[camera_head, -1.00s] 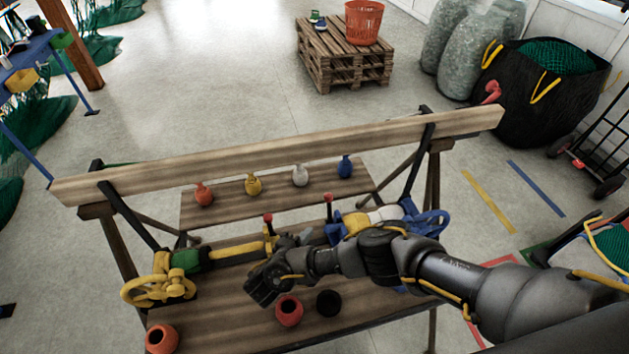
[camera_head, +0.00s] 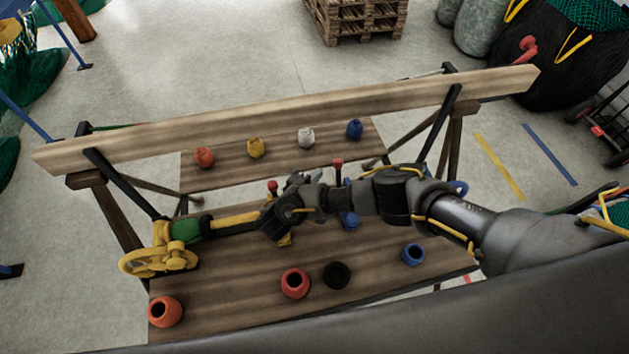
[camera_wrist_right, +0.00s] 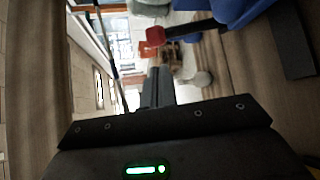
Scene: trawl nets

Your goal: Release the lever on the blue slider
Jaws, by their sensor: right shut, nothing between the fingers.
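The blue slider (camera_head: 350,219) sits on the bench's rail, mostly hidden behind my right arm. Its lever (camera_head: 338,163) has a red knob and sticks up beyond the arm. In the right wrist view, the blue slider (camera_wrist_right: 238,10) is at the upper right, and the lever (camera_wrist_right: 188,32) points left from it with the red knob at its end. My right gripper (camera_head: 312,177) is shut and empty. Its fingertips are just left of the lever, apart from it as far as I can see. In the wrist view, the gripper's fingers (camera_wrist_right: 157,85) lie below the knob. My left gripper is not in view.
A yellow slider with its own red-knobbed lever (camera_head: 272,186) stands close on the left. A long wooden beam (camera_head: 290,112) crosses behind. Red, yellow, white and blue pots stand on the back shelf. Open pots, including a red one (camera_head: 295,283), stand on the front board.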

